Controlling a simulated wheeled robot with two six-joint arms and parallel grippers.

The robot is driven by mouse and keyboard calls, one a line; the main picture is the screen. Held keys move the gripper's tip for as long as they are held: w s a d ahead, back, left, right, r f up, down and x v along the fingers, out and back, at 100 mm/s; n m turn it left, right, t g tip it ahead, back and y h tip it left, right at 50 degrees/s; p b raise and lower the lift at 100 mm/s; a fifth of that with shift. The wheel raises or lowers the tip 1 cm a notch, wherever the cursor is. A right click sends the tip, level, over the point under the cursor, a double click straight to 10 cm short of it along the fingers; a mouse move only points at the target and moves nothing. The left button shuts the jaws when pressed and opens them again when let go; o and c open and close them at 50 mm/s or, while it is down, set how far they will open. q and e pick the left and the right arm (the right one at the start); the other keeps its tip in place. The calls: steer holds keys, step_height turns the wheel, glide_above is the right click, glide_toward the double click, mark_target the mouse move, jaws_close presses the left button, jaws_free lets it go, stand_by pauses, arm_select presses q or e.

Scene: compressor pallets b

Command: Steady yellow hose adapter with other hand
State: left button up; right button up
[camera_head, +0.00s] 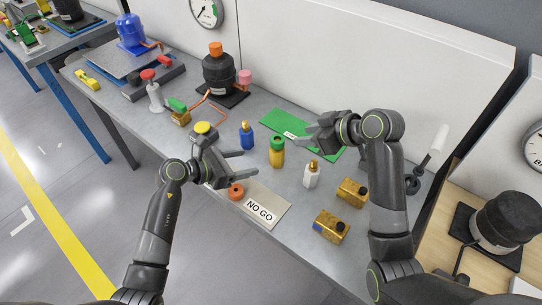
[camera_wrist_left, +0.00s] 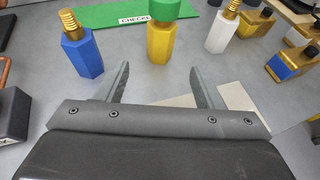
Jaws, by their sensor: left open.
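The yellow hose adapter (camera_head: 277,157) stands upright on the grey bench with a green cap on top. In the left wrist view the yellow adapter (camera_wrist_left: 161,42) is straight ahead, beyond the fingertips and apart from them. My left gripper (camera_head: 248,163) is open and empty, low over the bench to the left of the adapter; its fingers also show in the left wrist view (camera_wrist_left: 160,85). My right gripper (camera_head: 308,138) is over the green mat, right of and behind the adapter, its fingers pointing left. It appears open and touches no adapter.
A blue adapter (camera_head: 246,136) and a white adapter (camera_head: 311,177) stand on either side. Brass blocks (camera_head: 331,227) lie at the right. The NO GO card (camera_head: 265,206) with an orange cap (camera_head: 236,191) is in front. The green mat (camera_head: 279,122) lies behind. A black compressor (camera_head: 219,75) stands further back.

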mark_target(279, 156)
arm_select(q)
steer(key=x, duration=1.3)
steer(key=shift+w+d, duration=0.1)
steer(key=shift+w, duration=0.05)
steer(key=shift+c, duration=0.4)
steer(key=c, duration=1)
steer(key=shift+c, duration=0.2)
steer(key=o, duration=0.4)
steer(key=c, duration=0.4)
steer(key=shift+c, duration=0.2)
steer(key=shift+f, duration=0.1)
